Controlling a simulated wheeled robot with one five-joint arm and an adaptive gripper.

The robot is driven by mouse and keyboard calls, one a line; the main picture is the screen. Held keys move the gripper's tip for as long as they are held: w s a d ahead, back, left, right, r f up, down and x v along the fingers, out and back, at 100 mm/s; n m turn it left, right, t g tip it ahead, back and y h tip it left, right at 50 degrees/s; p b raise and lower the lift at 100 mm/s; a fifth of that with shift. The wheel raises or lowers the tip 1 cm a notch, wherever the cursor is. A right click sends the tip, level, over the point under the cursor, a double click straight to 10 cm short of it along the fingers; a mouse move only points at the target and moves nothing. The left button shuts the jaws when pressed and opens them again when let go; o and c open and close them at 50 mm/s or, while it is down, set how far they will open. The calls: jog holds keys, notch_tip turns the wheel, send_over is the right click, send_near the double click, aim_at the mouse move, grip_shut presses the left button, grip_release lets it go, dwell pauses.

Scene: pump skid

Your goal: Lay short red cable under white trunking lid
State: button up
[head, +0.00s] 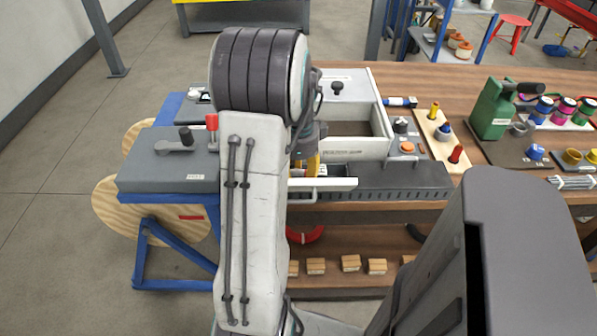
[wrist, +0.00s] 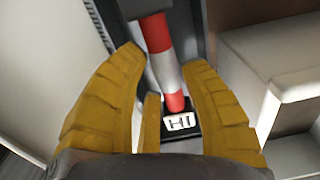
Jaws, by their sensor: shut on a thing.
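My gripper (head: 312,166) is mostly hidden behind my arm in the head view; its yellow fingers reach down behind a white strip. In the wrist view, my yellow fingers (wrist: 160,105) stand on both sides of a red-and-white banded piece with a black end marked with white. It looks like the short red cable (wrist: 165,62), and the fingers are shut on it. The white strip with a handle, which seems to be the trunking lid (head: 335,184), is at the front of the dark slotted trunking (head: 415,193). Whether cable and lid touch is hidden.
A pale open box (head: 351,156) stands just behind the trunking. A grey block with a lever (head: 150,175) is at left. Coloured plugs, an orange button and a green device (head: 492,112) fill the right. Wooden blocks and a red curved piece (head: 303,236) are below.

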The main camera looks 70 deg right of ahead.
jog(key=shift+f+b, duration=1.2)
jog(key=shift+f, duration=0.4)
jog(key=o, duration=1.1)
jog(key=shift+o, duration=0.2)
jog(key=shift+d+r, duration=0.1)
jog(key=shift+r, duration=0.3)
jog(key=r, duration=1.1)
jog(key=shift+a+r, duration=0.1)
jog(key=shift+a, duration=0.2)
